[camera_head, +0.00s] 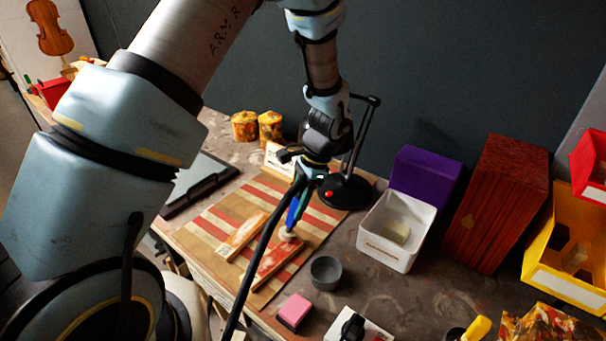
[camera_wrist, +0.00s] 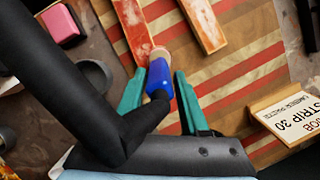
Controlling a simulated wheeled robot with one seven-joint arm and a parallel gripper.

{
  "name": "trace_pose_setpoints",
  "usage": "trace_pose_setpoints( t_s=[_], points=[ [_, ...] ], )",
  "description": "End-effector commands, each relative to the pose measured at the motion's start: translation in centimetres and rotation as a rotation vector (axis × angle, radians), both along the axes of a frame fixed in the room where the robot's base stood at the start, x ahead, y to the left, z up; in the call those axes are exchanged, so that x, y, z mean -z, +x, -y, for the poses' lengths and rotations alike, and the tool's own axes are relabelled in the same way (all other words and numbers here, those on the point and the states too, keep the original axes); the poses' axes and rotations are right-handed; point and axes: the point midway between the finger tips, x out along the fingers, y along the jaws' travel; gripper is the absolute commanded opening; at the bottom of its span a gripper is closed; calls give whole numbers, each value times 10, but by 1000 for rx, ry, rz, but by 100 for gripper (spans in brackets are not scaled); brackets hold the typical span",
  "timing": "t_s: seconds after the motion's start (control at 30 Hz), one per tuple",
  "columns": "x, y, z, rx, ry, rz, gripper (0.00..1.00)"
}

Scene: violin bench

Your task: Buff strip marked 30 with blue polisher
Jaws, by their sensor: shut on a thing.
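My gripper (camera_wrist: 160,95) has teal fingers and is shut on the blue polisher (camera_wrist: 159,78), which shows upright in the head view (camera_head: 292,212). Its pale round pad (camera_wrist: 160,55) is at the near end of the red strip (camera_wrist: 132,28) in the wrist view; I cannot tell whether it presses on it. The red strip (camera_head: 274,262) lies on the striped board. A second, orange-brown strip (camera_head: 241,236) lies to its left, also in the wrist view (camera_wrist: 204,22). No number is readable on either strip. A card (camera_wrist: 290,120) reads "JOB STRIP 30".
The striped board (camera_head: 210,226) lies on the bench. A grey cup (camera_head: 325,273), a pink block (camera_head: 295,309) and a white bin (camera_head: 390,249) stand to the right. A black lamp base (camera_head: 345,190) is close behind my gripper.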

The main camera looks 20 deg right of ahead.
Motion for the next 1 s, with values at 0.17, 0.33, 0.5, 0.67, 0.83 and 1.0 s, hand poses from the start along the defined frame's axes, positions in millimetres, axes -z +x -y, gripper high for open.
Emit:
trace_pose_setpoints(
  t_s=[0.17,0.33,0.5,0.67,0.83,1.0],
  points=[
    [-23,1,1,-2,-1,1,0],
    [-38,2,2,-3,-1,1,0],
    [-53,2,3,-4,-1,0,0],
    [-66,3,3,-4,-2,0,0],
    [-75,3,4,-5,-1,1,0],
    [-76,3,3,-5,0,0,0]
  ],
)
